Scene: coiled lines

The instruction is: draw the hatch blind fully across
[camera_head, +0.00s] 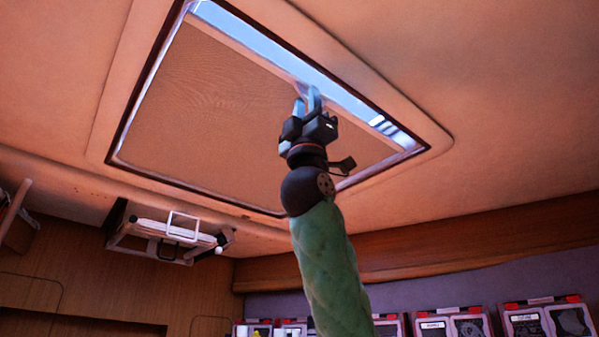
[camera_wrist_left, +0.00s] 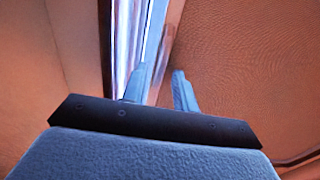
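The hatch blind (camera_head: 215,110) is a tan, finely textured sheet across most of the ceiling hatch. A bright, uncovered strip (camera_head: 262,42) shows along the hatch's upper right side, beyond the blind's pale edge bar. My left gripper (camera_head: 307,100) reaches up to that edge bar, about midway along it. In the left wrist view, its two blue-grey fingers (camera_wrist_left: 160,85) stand apart, with the edge bar (camera_wrist_left: 166,48) running up between and beyond them. The blind (camera_wrist_left: 235,60) fills the right side there. Contact at the fingertips is not clear. My right gripper is in neither view.
A dark-lined hatch frame (camera_head: 140,95) with a padded surround sits in the tan ceiling. A white folded rack (camera_head: 165,232) hangs at the lower left. Several red-and-grey cases (camera_head: 450,325) line the wall at the lower right. The air around my left arm is clear.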

